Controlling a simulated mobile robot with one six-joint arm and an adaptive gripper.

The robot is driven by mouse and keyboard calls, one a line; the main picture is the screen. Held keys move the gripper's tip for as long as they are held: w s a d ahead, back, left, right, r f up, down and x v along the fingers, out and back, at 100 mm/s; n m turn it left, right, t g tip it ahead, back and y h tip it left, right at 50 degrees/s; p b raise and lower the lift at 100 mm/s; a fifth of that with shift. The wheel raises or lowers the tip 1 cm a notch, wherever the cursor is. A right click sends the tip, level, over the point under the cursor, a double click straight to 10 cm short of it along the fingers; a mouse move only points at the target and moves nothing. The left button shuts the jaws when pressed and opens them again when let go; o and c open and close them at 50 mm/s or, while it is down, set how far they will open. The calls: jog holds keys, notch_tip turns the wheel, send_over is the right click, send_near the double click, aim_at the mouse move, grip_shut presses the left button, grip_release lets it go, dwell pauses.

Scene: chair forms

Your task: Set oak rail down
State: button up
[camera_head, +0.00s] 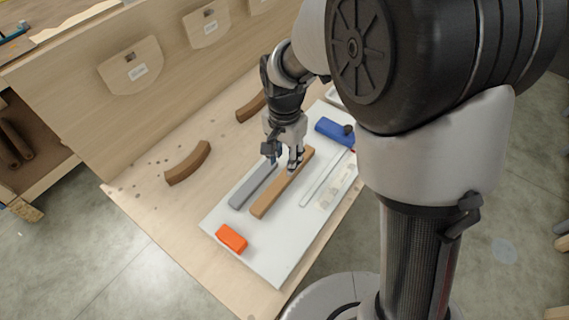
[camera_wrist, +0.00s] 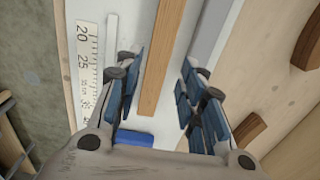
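The oak rail (camera_head: 278,190) is a straight brown bar lying on the white board (camera_head: 275,262), beside and roughly parallel to a grey bar (camera_head: 252,188). My gripper (camera_head: 284,161) is over the rail's far part, pointing down. In the wrist view the rail (camera_wrist: 164,55) runs between the blue-padded fingers of my gripper (camera_wrist: 160,78). The fingers are open, with a visible gap on each side of the rail.
A thin pale strip (camera_head: 322,180) and a ruler (camera_wrist: 88,70) lie right of the rail. Curved brown pieces (camera_head: 188,163) rest on the wooden bench, below a upright wooden panel (camera_head: 85,110).

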jog(key=s+d+r+n+t, duration=0.1)
jog(key=s+d+r, duration=0.2)
jog(key=r, duration=0.2)
jog(key=s+d+r+n+t, duration=0.1)
jog(key=s+d+r+n, duration=0.15)
jog(key=r, duration=0.25)
jog(key=s+d+r, duration=0.3)
jog(key=s+r, duration=0.1)
jog(key=r, duration=0.2)
jog(key=s+d+r+n+t, duration=0.1)
jog(key=s+d+n, duration=0.3)
jog(key=s, duration=0.6)
jog(key=shift+r+t+p, duration=0.35)
jog(key=shift+t+p, duration=0.1)
jog(key=shift+t, duration=0.35)
